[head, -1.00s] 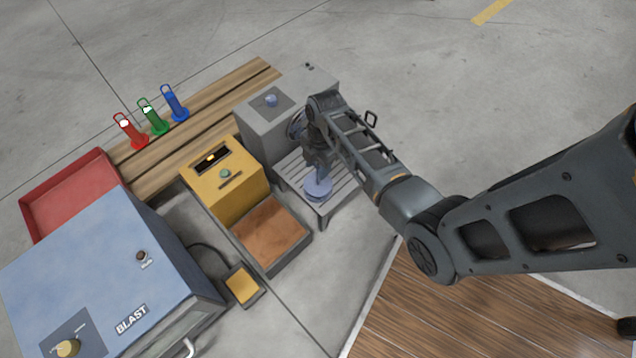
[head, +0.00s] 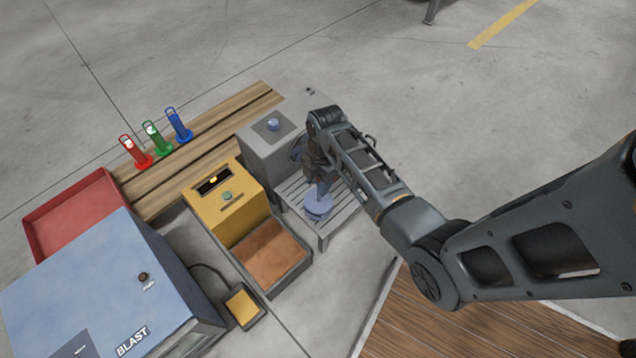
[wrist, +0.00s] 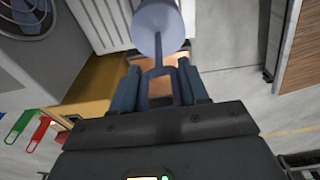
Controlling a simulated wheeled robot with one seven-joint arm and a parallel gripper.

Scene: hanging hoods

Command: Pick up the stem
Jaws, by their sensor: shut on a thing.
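The stem is a blue-grey piece with a round disc, a thin rod and a loop handle. In the head view its disc (head: 318,205) is at the slatted stand, below my gripper (head: 318,186). In the wrist view the disc (wrist: 159,22) is at the top centre, and the loop sits between the fingers of my gripper (wrist: 160,80). My gripper is shut on the loop. In the head view my wrist hides the upper part of the stem. I cannot tell whether the disc touches the slats.
A grey box (head: 268,150) with a fan stands behind the slatted stand (head: 341,218). A yellow unit (head: 224,200) with a brown tray is to the left. Red (head: 137,152), green (head: 157,138) and blue (head: 178,124) looped pieces stand on a wooden bench. A blue cabinet (head: 95,275) is front left.

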